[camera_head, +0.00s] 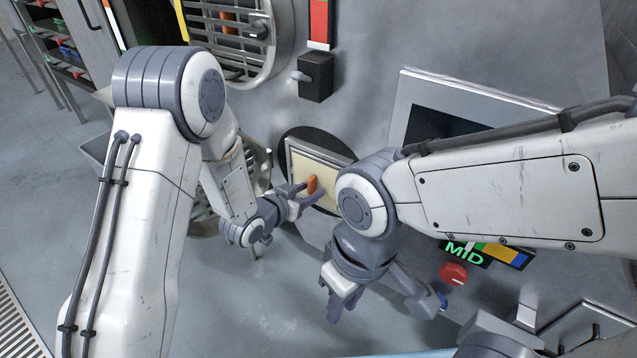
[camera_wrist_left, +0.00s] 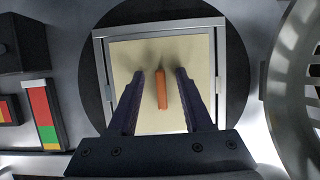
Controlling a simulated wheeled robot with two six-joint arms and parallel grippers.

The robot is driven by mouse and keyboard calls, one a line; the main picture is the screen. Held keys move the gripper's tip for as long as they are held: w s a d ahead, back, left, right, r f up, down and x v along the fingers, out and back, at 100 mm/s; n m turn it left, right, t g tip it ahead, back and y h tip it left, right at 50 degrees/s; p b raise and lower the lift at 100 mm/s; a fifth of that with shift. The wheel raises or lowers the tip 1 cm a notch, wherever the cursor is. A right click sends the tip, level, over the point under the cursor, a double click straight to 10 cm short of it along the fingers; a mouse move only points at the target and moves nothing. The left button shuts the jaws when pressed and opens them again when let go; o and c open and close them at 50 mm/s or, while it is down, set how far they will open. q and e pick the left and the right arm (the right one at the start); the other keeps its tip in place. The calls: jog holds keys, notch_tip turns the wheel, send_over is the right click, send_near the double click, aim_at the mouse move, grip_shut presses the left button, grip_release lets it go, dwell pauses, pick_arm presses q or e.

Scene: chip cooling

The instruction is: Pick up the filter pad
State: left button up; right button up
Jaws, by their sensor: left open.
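The filter pad (camera_head: 325,172) is a cream square in a light metal frame, set over a dark round opening in the machine's face. An orange tab (camera_head: 312,184) stands out from its middle. In the left wrist view the pad (camera_wrist_left: 195,58) faces me, and the orange tab (camera_wrist_left: 162,90) lies between my fingers. My left gripper (camera_head: 305,192) is open at the pad, with one finger on each side of the tab; it also shows in the left wrist view (camera_wrist_left: 161,88). A gap shows on both sides. My right gripper (camera_head: 385,305) hangs lower, away from the pad; its opening is unclear.
A round vent grille (camera_head: 232,38) is above left, with a black box (camera_head: 316,76) beside it. A framed dark screen (camera_head: 435,124) is at right. A MID label (camera_head: 464,252) and red knob (camera_head: 453,274) sit below it. A second grille is partly hidden behind my left arm.

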pick_arm(q)
grip_shut()
jog(key=shift+r+p, duration=0.2)
jog(key=shift+p, duration=0.3)
jog(key=s+a+p, duration=0.7)
jog(key=s, duration=0.3)
jog(key=s+a+p, duration=0.7)
jog(key=s+a, duration=0.1)
jog(key=s, duration=0.3)
jog(key=shift+a, duration=0.15)
dwell(0.9)
